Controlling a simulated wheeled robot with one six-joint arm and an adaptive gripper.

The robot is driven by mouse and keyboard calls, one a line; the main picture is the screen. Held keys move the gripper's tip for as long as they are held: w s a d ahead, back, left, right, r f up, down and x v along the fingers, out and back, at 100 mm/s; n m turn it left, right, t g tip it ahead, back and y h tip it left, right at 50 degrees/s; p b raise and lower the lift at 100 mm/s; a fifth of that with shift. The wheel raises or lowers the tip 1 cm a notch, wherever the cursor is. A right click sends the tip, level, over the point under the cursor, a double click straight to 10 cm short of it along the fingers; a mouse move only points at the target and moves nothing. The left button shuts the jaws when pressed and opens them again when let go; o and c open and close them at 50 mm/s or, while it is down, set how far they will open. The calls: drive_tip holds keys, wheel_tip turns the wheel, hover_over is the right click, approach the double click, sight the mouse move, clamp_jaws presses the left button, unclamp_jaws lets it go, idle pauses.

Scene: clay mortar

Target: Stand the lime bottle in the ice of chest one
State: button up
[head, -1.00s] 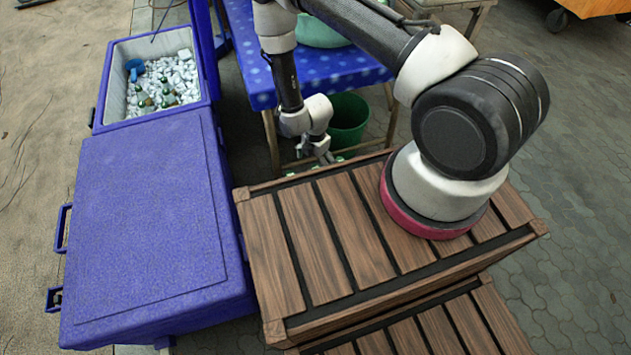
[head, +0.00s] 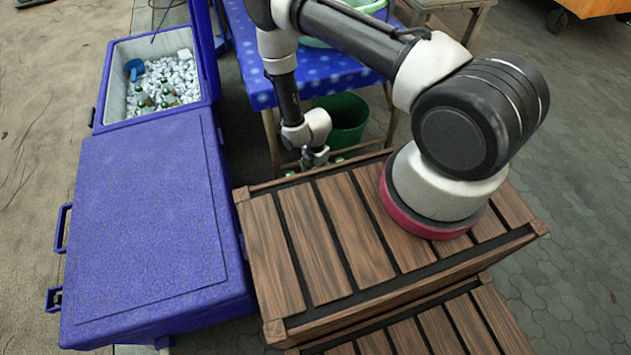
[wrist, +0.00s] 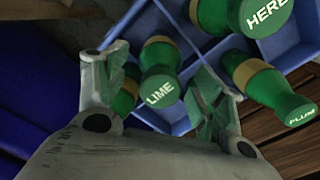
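The lime bottle (wrist: 160,62), green with a gold neck band and a cap marked LIME, stands in a blue divided crate (wrist: 212,52) in the wrist view. My gripper (wrist: 162,88) is open, with one finger on each side of the lime bottle's neck and visible gaps. In the head view my gripper (head: 314,160) points down behind the wooden deck, and the bottles below it are mostly hidden. An open blue chest (head: 205,62) at the upper left holds white ice (head: 176,75) with several bottles in it. No chest number is readable.
A plum bottle (wrist: 268,88) stands close to the right finger; another bottle (wrist: 125,98) is partly behind the left finger. A closed blue chest (head: 145,215), a blue table (head: 258,82) and a green bucket (head: 347,118) surround the arm.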

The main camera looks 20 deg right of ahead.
drive_tip(key=c, duration=1)
drive_tip(key=shift+o, duration=0.2)
wheel_tip(320, 180, up, 19)
